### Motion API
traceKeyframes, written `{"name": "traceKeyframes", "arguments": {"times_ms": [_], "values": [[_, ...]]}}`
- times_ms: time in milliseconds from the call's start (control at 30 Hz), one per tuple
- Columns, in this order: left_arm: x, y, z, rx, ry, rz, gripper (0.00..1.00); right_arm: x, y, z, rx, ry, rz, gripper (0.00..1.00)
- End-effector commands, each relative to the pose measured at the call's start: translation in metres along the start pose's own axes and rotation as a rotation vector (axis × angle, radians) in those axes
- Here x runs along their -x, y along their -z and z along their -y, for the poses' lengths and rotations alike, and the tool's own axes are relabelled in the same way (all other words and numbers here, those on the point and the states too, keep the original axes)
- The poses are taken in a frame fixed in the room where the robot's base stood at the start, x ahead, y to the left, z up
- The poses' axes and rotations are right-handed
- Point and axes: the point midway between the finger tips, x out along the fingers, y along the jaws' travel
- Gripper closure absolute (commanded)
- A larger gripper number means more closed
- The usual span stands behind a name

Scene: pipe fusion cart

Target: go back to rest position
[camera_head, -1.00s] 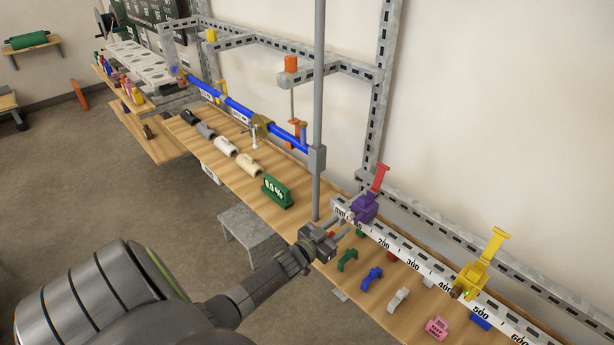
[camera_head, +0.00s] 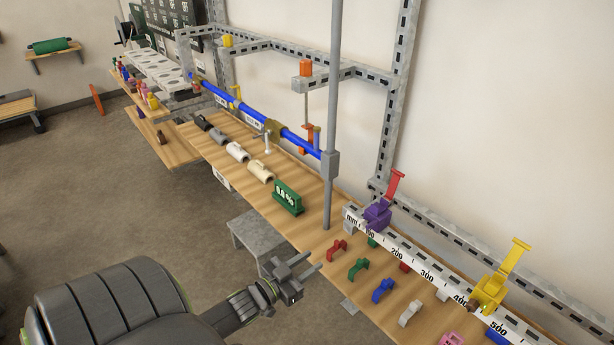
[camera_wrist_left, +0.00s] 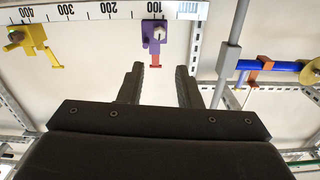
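My left gripper (camera_head: 312,263) is at the near edge of the wooden bench (camera_head: 318,212), to the left of a red clip (camera_head: 337,249). In the left wrist view its two fingers (camera_wrist_left: 160,70) stand apart with nothing between them, so it is open. My left arm comes in from the lower left. A purple clamp with a red lever (camera_head: 378,213) sits on the white ruler rail, beyond the gripper; it also shows in the left wrist view (camera_wrist_left: 154,34). My right gripper is not in view.
A grey upright post (camera_head: 333,100) rises behind the gripper. A yellow clamp (camera_head: 490,290) sits further along the ruler rail (camera_head: 412,262). Green, blue and grey clips lie on the bench. A grey stool (camera_head: 255,238) stands left of the gripper. Open floor lies at left.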

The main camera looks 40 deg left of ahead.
Motion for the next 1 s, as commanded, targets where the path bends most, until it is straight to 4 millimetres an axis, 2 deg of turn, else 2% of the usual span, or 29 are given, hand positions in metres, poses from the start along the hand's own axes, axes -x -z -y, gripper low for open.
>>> {"name": "traceKeyframes", "arguments": {"times_ms": [500, 600, 667, 767, 867, 900, 1000], "values": [[0.0, -0.001, 0.0, 0.0, 0.001, 0.001, 0.69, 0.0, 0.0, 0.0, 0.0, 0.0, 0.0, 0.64], [0.002, -0.013, 0.002, 0.001, 0.014, 0.028, 0.69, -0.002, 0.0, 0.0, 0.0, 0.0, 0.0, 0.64], [0.006, -0.033, 0.004, 0.003, 0.035, 0.073, 0.69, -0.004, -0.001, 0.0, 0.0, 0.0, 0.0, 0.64], [0.021, -0.089, 0.007, 0.006, 0.087, 0.199, 0.69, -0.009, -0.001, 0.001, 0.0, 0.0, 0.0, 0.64], [0.049, -0.159, 0.005, 0.012, 0.143, 0.374, 0.69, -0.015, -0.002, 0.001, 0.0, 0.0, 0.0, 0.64], [0.062, -0.187, 0.003, 0.014, 0.161, 0.448, 0.69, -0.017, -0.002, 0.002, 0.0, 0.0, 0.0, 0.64], [0.102, -0.252, -0.011, 0.022, 0.193, 0.633, 0.69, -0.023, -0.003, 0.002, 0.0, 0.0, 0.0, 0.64]]}}
